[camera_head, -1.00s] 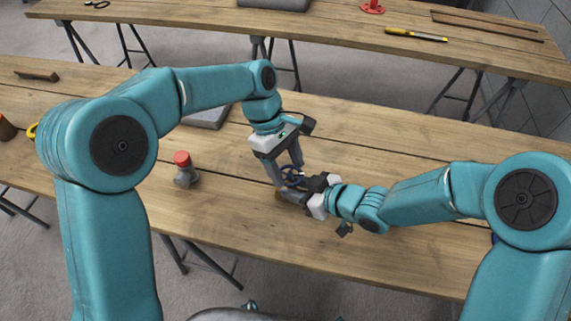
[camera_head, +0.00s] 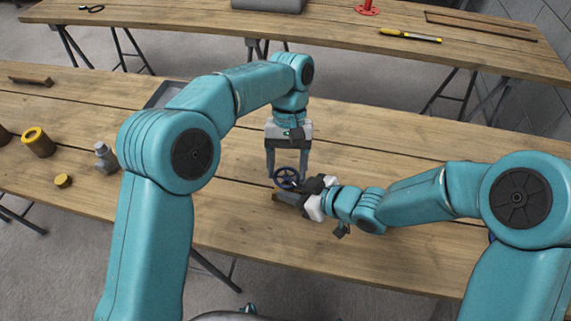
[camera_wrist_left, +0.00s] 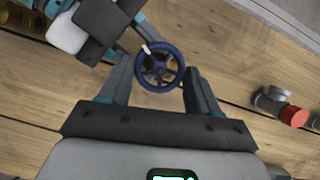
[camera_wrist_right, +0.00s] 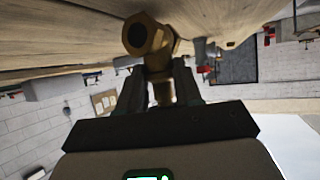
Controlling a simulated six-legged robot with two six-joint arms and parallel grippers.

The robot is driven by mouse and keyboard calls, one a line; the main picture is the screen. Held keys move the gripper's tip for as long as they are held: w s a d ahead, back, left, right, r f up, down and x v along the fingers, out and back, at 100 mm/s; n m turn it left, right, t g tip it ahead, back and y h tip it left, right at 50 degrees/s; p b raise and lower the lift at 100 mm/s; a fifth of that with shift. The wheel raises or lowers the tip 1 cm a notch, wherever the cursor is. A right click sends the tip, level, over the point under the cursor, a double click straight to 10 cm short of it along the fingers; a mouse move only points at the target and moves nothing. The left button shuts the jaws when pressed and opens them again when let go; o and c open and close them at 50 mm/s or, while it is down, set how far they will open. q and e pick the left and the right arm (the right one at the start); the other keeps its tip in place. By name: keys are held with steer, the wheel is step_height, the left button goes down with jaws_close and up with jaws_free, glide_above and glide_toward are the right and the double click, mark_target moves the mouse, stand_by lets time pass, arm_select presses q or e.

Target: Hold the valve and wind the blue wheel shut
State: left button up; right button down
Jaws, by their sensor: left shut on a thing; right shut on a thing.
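The blue handwheel (camera_head: 286,178) is near the middle of the front table. My left gripper (camera_head: 287,172) comes down from above with a finger on each side of the wheel and is shut on it. In the left wrist view the whole blue wheel rim (camera_wrist_left: 158,67) shows between the fingers (camera_wrist_left: 158,80). My right gripper (camera_head: 300,197) reaches in from the right and is shut on the valve body. In the right wrist view the brass valve body (camera_wrist_right: 149,40) sits between the fingers (camera_wrist_right: 158,75). Most of it is hidden in the head view.
A red-capped grey fitting (camera_wrist_left: 278,106) shows in the left wrist view. The table right of the valve is bare.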

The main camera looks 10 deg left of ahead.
arm_select(q)
steer(key=m, duration=0.2)
steer(key=m+y, duration=0.2)
steer(key=m, duration=0.1)
steer(key=shift+d+m, duration=0.3)
steer(key=shift+y, duration=0.3)
steer(key=o, duration=1)
steer(key=shift+o, duration=0.3)
steer(key=shift+s+d, duration=0.1)
